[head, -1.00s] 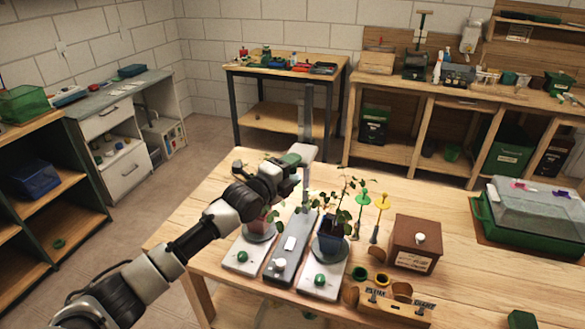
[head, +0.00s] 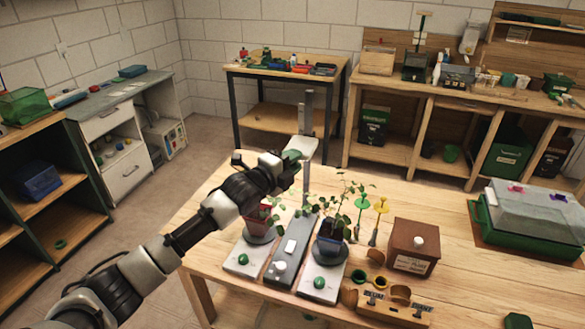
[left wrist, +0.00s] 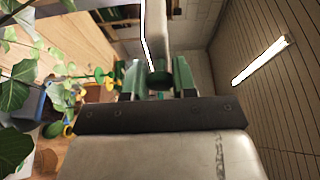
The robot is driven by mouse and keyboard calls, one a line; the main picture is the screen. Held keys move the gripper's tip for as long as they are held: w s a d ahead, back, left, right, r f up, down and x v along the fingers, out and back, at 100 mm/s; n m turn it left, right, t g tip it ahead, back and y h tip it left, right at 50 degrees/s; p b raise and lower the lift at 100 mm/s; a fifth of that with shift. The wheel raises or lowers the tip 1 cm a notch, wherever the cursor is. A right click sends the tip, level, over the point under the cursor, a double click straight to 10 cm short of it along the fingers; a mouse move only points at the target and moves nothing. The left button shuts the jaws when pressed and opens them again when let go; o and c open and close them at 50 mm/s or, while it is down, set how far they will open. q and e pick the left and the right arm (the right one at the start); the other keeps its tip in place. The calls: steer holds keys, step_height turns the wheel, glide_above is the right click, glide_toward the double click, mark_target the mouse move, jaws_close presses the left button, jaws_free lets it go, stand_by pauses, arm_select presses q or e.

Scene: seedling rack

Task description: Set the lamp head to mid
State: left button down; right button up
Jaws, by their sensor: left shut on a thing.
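The lamp's grey post (head: 307,178) rises from a grey base (head: 284,262) between two plant trays on the wooden table. The pale lamp head (head: 303,146) is partway up the post, above the plants. My left gripper (head: 291,157) is at the lamp head's near left side. In the left wrist view, the green fingers of my left gripper (left wrist: 157,76) are shut on a dark round knob (left wrist: 158,79), with the pale lamp head (left wrist: 173,28) just beyond. My arm partly hides the left plant. My right gripper is out of view.
Potted plants stand on the left tray (head: 243,262) and right tray (head: 318,286), close below my arm. A brown box (head: 412,247) and a clear-lidded green propagator (head: 530,222) stand to the right. The table's back middle is clear.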

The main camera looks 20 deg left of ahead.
arm_select(q)
step_height(320, 180, up, 2)
steer(key=shift+r, duration=0.15)
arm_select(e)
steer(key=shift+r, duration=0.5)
arm_select(q)
steer(key=c, duration=0.9)
jaws_free()
steer(key=shift+s+a+f, duration=0.1)
steer(key=shift+f, duration=0.1)
steer(key=b+v, duration=0.3)
steer(key=v, duration=0.7)
steer(key=shift+s+a, duration=0.1)
steer(key=shift+s, duration=0.15)
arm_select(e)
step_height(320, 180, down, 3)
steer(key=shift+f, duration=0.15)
